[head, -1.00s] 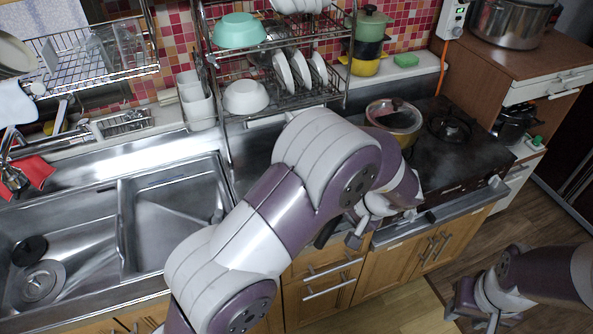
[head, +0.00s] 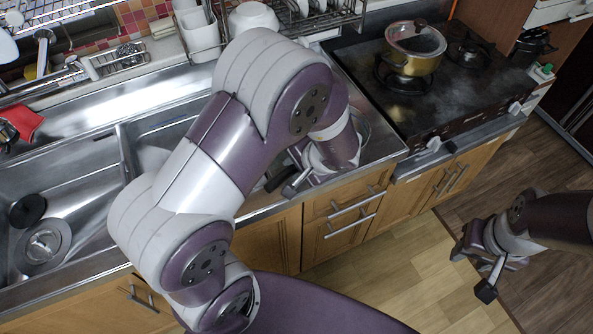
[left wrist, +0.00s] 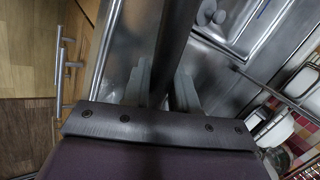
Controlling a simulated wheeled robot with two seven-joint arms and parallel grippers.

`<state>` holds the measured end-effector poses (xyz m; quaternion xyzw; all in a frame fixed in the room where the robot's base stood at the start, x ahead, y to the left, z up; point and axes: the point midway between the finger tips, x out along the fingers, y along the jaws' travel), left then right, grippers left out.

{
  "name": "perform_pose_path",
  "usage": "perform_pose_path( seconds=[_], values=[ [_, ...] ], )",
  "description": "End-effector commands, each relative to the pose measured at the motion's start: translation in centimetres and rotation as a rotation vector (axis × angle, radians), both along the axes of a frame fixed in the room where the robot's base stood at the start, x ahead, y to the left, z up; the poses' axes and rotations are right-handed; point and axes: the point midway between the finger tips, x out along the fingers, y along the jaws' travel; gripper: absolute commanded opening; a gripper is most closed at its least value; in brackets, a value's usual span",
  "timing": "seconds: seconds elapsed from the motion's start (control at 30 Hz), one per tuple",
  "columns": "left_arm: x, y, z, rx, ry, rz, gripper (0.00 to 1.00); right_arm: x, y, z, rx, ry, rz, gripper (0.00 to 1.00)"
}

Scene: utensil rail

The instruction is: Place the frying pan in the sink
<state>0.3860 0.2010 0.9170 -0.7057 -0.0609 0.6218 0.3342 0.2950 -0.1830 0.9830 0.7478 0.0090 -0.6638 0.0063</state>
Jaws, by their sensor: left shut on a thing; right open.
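The frying pan's dark handle (head: 277,180) shows at the counter's front edge, left of my left gripper. In the left wrist view the dark handle (left wrist: 173,45) runs between the two fingers. My left gripper (head: 298,178) is shut on it; its fingertips (left wrist: 162,88) lie on both sides. The pan's body is mostly hidden behind my left arm; a curved rim shows right of my wrist but I cannot tell if it is the pan. The sink (head: 85,188) is at the left, with two basins, the right one partly covered by my arm. My right gripper (head: 474,262) is open and empty over the floor.
A yellowish pot (head: 415,62) stands on the black stove (head: 440,98) at the right. A dish rack (head: 325,22) with white bowls stands behind the counter. A round black thing (head: 28,209) and a metal drain (head: 45,243) lie in the left basin. Drawers (head: 340,215) are below the counter.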

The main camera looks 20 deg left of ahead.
Motion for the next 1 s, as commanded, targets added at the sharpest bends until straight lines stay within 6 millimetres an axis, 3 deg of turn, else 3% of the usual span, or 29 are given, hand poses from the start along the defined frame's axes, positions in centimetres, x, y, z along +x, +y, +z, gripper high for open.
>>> perform_pose_path(
  seconds=[0.07, 0.43, 0.47, 0.8, 1.0],
  values=[
    [0.1, 0.0, -1.3, 0.000, -0.003, 0.001, 0.00, 0.0, 0.0, -0.8, 0.000, 0.000, 0.000, 0.43],
    [0.1, 0.0, -1.5, 0.001, -0.001, -0.001, 0.00, 0.0, 0.0, -0.4, 0.000, 0.000, 0.000, 0.43],
    [0.1, 0.0, -1.5, 0.001, -0.001, -0.001, 0.37, 0.0, 0.0, -0.5, 0.000, 0.000, 0.000, 0.43],
    [0.1, -0.1, -1.2, -0.002, -0.004, 0.001, 0.38, 0.0, 0.0, -0.7, 0.000, 0.000, 0.000, 0.43],
    [-0.8, -2.4, 3.1, -0.001, -0.005, -0.004, 0.38, 0.0, 0.0, 1.7, 0.000, 0.000, 0.000, 0.43]
  ],
)
